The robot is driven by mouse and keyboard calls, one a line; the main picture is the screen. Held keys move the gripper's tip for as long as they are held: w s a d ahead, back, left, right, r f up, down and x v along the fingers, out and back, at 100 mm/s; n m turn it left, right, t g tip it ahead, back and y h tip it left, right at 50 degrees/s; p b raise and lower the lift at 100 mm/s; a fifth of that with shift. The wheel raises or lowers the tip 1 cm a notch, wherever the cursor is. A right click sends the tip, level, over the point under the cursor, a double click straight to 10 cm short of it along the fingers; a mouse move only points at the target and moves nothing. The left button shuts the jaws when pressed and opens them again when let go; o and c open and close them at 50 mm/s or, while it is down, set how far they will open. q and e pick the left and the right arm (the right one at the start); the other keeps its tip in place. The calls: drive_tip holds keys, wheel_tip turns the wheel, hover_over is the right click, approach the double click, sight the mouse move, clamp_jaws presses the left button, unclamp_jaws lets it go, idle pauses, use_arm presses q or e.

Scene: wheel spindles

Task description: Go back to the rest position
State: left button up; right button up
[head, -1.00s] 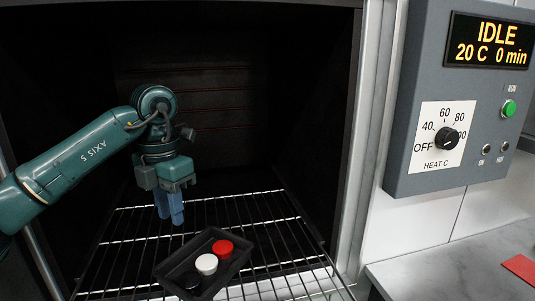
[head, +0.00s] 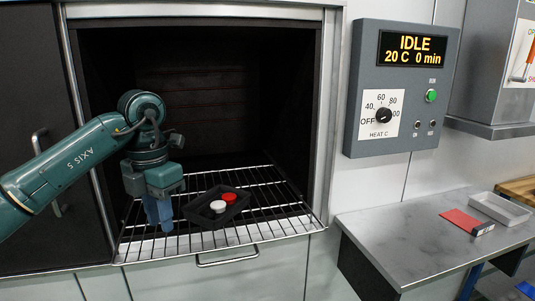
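My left gripper (head: 159,226) points down over the front left of the oven's wire rack (head: 265,212), with its two blue fingers close together. I cannot tell whether they are shut, and I see nothing between them. The fingers are to the left of a black tray (head: 232,213) and apart from it. The tray sits on the rack and holds a red round piece (head: 228,197) and a white round piece (head: 218,206). My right gripper is out of view.
The oven's dark cavity (head: 195,95) stands open around the rack. A control box (head: 361,85) at its right reads IDLE, 20 C, 0 min. A grey table (head: 400,240) at the right bears a red flat piece (head: 462,219) and a pale tray (head: 502,209). A dark door (head: 30,110) stands at left.

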use_arm(q)
drive_tip(key=s+d+f+m+g+h, duration=0.1)
drive_tip(key=s+d+f+g+h, duration=0.15)
drive_tip(key=d+f+h, duration=0.4)
drive_tip(key=s+d+f+m+g+h, duration=0.1)
drive_tip(key=s+d+f+h, duration=0.2)
drive_tip(key=d, duration=0.6)
drive_tip(key=s+d+r+n+t+h, duration=0.1)
drive_tip(key=s+d+r+n+h, duration=0.1)
drive_tip(key=s+d+n+h, duration=0.7)
drive_tip(key=w+a+f+n+t+y, duration=0.35)
drive_tip(key=a+f+n+t, duration=0.25)
drive_tip(key=n+t, duration=0.5)
drive_tip(key=w+a+f+n+t+y, duration=0.2)
drive_tip(key=a+f+n+t+y, duration=0.35)
drive_tip(key=n+t, duration=0.5)
drive_tip(key=s+a+f+n+g+y, duration=0.3)
drive_tip(key=s+a+f+n+g, duration=0.1)
drive_tip(key=f, duration=0.5)
drive_tip(key=s+a+f+n+g+y, duration=0.3)
drive_tip(key=s+f+n, duration=0.3)
drive_tip(key=s+f, duration=0.2)
drive_tip(key=shift+s+a+f+g, duration=0.4)
drive_tip(key=shift+s+g, duration=0.15)
drive_tip(key=shift+g, duration=0.15)
